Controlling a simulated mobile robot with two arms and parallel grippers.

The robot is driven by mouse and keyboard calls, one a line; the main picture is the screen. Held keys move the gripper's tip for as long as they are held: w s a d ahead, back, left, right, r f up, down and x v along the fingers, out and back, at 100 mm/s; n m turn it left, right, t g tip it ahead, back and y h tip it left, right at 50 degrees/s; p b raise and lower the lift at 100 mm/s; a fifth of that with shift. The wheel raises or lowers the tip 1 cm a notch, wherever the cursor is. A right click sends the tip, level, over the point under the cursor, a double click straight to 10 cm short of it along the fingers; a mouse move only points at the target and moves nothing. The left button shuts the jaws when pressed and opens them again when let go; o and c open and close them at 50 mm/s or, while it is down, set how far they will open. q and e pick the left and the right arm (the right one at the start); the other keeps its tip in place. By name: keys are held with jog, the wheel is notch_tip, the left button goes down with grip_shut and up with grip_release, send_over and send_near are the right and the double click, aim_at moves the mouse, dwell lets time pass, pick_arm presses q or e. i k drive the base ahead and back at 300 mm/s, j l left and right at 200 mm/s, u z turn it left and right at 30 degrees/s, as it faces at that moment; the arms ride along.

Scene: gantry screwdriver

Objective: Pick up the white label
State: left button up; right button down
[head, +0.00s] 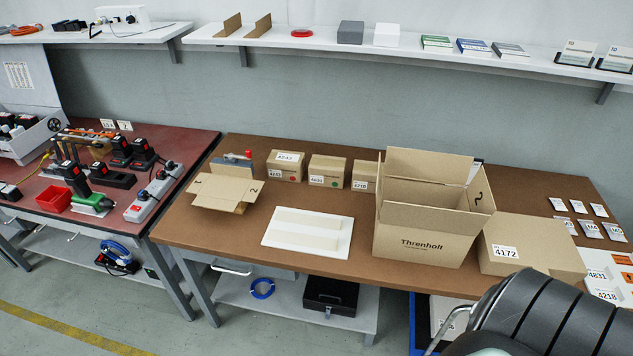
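Several small blank-looking white labels lie flat at the right end of the brown table: one on the left (558,204), one in the middle (578,206) and one on the right (599,210). Which of them is meant cannot be told. White number labels also show on the cardboard boxes, such as the 4172 label (505,251) on the closed box. Neither gripper is in view. A dark ribbed part of my own body fills the bottom right corner and hides the table's front edge there.
A large open Threnholt carton (420,240) stands on the brown table (345,283), left of the closed box (545,240). Small marked packets (590,229) lie just in front of the labels. A white tray (275,243) lies farther left. A shelf (400,50) runs above.

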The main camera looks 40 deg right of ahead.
aim_at(605, 274)
jog(key=z, duration=2.4)
